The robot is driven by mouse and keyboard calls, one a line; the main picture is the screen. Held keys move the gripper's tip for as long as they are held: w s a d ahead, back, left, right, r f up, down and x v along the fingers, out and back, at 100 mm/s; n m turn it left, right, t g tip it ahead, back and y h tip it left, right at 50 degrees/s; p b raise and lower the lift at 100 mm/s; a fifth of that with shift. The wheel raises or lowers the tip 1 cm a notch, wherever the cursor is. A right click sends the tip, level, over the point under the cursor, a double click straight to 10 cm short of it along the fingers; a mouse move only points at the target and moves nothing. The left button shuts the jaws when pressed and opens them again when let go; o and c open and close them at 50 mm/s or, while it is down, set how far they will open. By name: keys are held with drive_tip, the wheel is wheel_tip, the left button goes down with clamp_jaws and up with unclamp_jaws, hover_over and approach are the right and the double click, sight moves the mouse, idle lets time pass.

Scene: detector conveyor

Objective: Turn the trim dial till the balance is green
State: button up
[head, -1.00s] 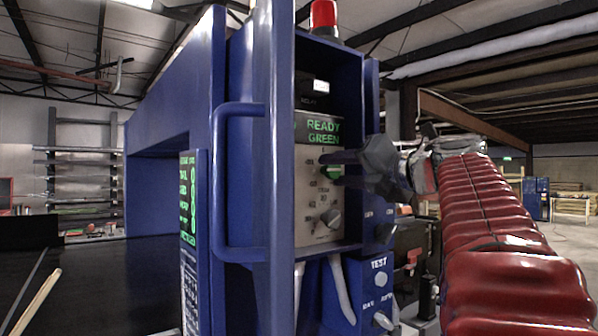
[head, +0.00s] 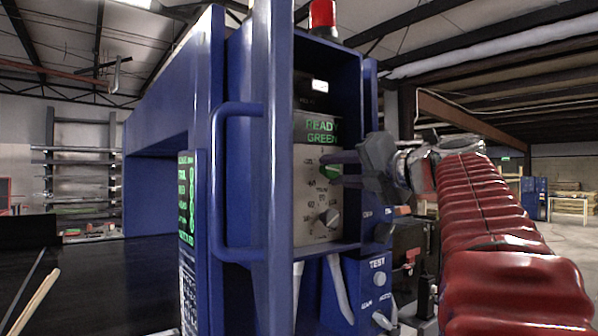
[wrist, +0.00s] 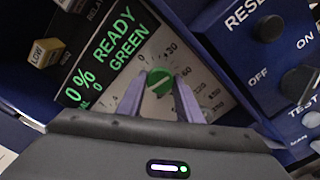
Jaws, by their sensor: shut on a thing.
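A green dial (head: 330,171) sits on the pale control panel (head: 307,215) inside the blue cabinet. Its name label is too small to read in the head view. My gripper (head: 337,169) reaches in from the right and is shut on the green dial. In the wrist view, the two fingers of my gripper (wrist: 160,82) lie on either side of the dial (wrist: 158,88), with scale numbers around it. The display (head: 321,131) above reads READY GREEN in green letters. In the wrist view the display (wrist: 103,58) also shows 0%.
A grey knob (head: 329,217) sits below the dial. A blue handle (head: 222,185) and upright post stand left of the panel. A lower box with TEST controls (head: 378,278) is below right. In the wrist view a RESET button (wrist: 268,28) is at the upper right.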

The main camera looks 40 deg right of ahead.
drive_tip(key=shift+d+f, duration=0.1)
drive_tip(key=o, duration=1)
drive_tip(key=shift+s+d, duration=0.15)
drive_tip(key=shift+s, duration=6.75)
